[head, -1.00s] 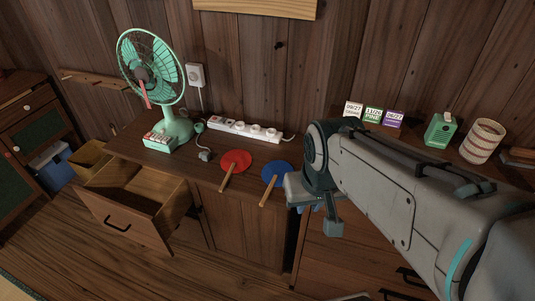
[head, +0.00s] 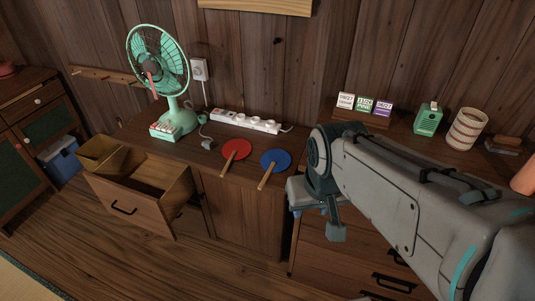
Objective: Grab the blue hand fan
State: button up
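The blue hand fan (head: 276,159) lies flat on the wooden cabinet top, near its front edge. Its light wooden stick handle points down and left, to the front edge. A red hand fan (head: 237,147) of the same shape lies just left of it. My gripper (head: 318,220) hangs at the end of my arm, right of and lower in the picture than the blue fan, apart from it. My arm partly hides the gripper, and I cannot tell how far its fingers are apart. Nothing held shows in it.
A green electric fan (head: 158,62) and a white power strip (head: 246,122) stand behind the hand fans. An open drawer (head: 150,190) juts out at left. Date blocks (head: 364,104), a green box (head: 428,119) and a striped cup (head: 467,129) stand at right.

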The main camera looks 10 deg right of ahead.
aim_at(276, 159)
jog(key=k, duration=0.2)
jog(key=u, duration=0.95)
jog(key=i, duration=0.9)
jog(key=z, duration=1.9)
